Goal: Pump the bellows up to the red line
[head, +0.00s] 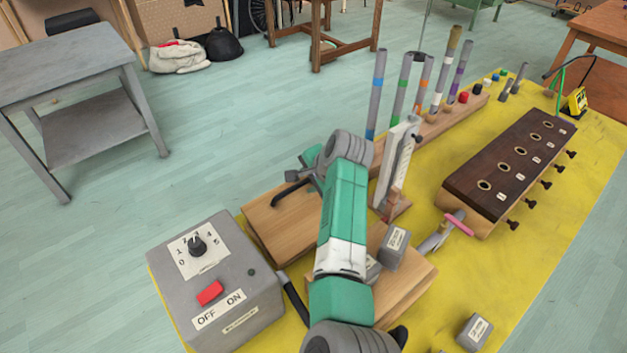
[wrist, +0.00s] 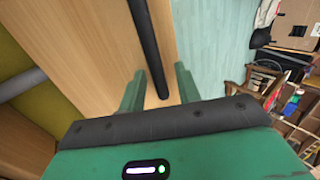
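A light wooden board (head: 280,225), which looks like the top of the bellows, lies left of my arm, with a black bar handle (head: 290,190) on it. My gripper (head: 306,168) is at this handle, partly hidden by my wrist. In the wrist view my gripper (wrist: 158,85) is open. Its green fingers stand either side of the black bar (wrist: 149,45), with gaps on both sides. I cannot tell whether the fingers reach down to its height. A white upright gauge (head: 396,160) stands right of my arm; I cannot make out a red line on it.
A grey control box (head: 225,285) with a dial and red switch stands at front left. Grey labelled weights (head: 394,246) sit on wood right of my arm. Upright tubes (head: 402,90) and a dark wooden block with holes (head: 515,160) stand on the yellow mat (head: 520,262).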

